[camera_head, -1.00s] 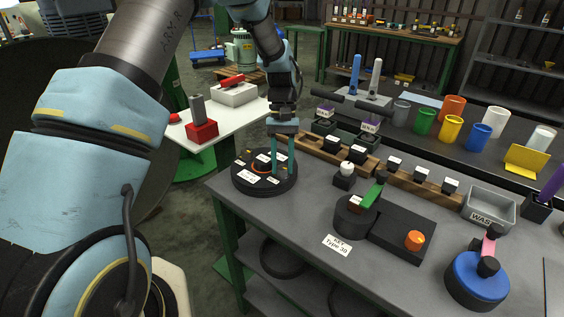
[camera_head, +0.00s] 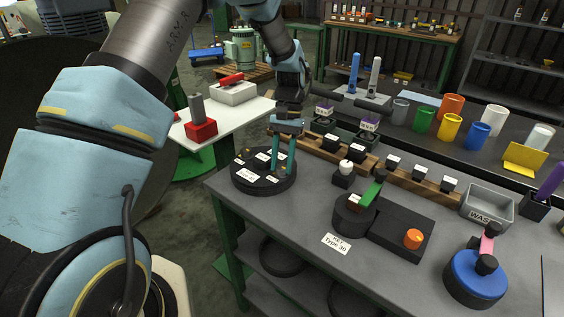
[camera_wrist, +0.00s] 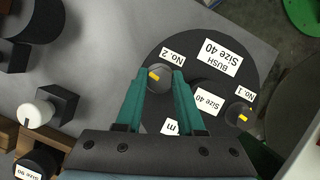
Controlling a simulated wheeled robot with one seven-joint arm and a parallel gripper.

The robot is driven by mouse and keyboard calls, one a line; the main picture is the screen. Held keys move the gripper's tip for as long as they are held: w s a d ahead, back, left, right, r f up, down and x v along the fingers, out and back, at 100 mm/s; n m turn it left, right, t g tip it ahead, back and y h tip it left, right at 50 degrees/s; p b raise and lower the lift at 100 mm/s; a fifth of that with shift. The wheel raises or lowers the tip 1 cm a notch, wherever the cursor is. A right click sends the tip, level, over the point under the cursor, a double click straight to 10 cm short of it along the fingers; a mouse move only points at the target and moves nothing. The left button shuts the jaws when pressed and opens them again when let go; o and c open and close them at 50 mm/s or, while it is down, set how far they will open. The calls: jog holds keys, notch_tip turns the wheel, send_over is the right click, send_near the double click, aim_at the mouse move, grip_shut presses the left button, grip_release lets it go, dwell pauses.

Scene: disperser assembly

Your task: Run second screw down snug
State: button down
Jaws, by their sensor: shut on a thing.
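A round black base (camera_head: 262,188) stands on the grey bench, with white labels on top. In the wrist view the base (camera_wrist: 245,85) carries a dark screw with a yellow mark beside the "No. 2" label (camera_wrist: 160,79). My gripper (camera_head: 282,172) points down at the base, its two teal fingers on either side of this second screw. In the wrist view my gripper (camera_wrist: 158,80) is shut on it. The first screw (camera_wrist: 238,112), also yellow-marked, sits in the base by the "No. 1" label. A dark bush (camera_wrist: 207,84) lies between the two screws.
A black fixture with a green handle (camera_head: 371,194) and an orange knob (camera_head: 413,238) stands to the right. A white-topped knob block (camera_head: 345,172) and wooden racks (camera_head: 330,150) are close behind the gripper. A grey waste bin (camera_head: 488,206) is farther right.

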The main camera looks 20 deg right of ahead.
jog(key=c, duration=0.5)
grip_release()
jog(key=b+v, duration=0.2)
jog(key=v, duration=0.8)
jog(key=shift+w+r+b, duration=0.1)
jog(key=shift+r+b, duration=0.3)
jog(key=w+a+n+t+h, duration=0.1)
jog(key=a+n+t+h, duration=0.15)
jog(key=a, duration=1.55)
jog(key=s+a+n, duration=0.1)
jog(key=s+a, duration=0.2)
jog(key=a, duration=0.2)
jog(key=s+a+f+n+t, duration=0.1)
jog(key=s+a+n, duration=0.1)
jog(key=a, duration=0.3)
jog(key=s+a+n+t, duration=0.1)
jog(key=s+a, duration=0.2)
jog(key=a, duration=0.2)
jog(key=shift+s+a+f+n+t+h, duration=0.25)
jog(key=shift+s+a+f+h, duration=0.1)
